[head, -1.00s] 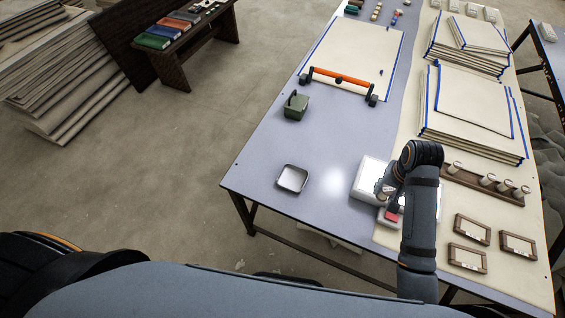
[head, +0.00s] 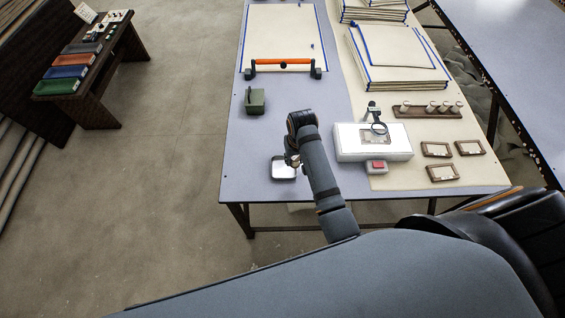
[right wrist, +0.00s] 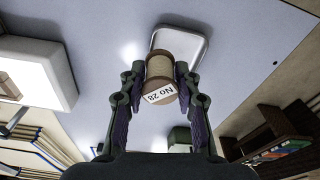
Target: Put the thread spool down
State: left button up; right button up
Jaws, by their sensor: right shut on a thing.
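My right gripper (head: 292,159) is over the small square metal tray (head: 283,176) near the front left of the table. In the right wrist view, my right gripper (right wrist: 160,78) is shut on the thread spool (right wrist: 159,71), a beige thread body with brown ends and a white label reading "No 28". The spool is between the two fingers. The tray (right wrist: 204,46) lies just beyond the spool in that view, partly hidden by it; I cannot tell whether they touch. My left gripper is not in view.
A white light box (head: 345,146) with a magnifier (head: 378,128) stands right of my arm. A green box (head: 255,101) and an orange-handled bar (head: 283,62) lie farther back. The blue-grey table top (head: 243,160) is clear left of the tray.

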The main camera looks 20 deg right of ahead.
send_over(284, 167)
jog(key=s, duration=0.1)
notch_tip(284, 167, down, 5)
jog(key=shift+s+d, duration=0.1)
jog(key=shift+w+a+f, duration=0.2)
jog(key=shift+w+f, duration=0.1)
jog(key=shift+f, duration=0.15)
jog(key=shift+f+b, duration=0.35)
jog(key=shift+f, duration=1.25)
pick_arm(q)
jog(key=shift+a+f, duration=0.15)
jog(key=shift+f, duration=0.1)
pick_arm(e)
jog(key=shift+f, duration=0.15)
jog(key=o, duration=1)
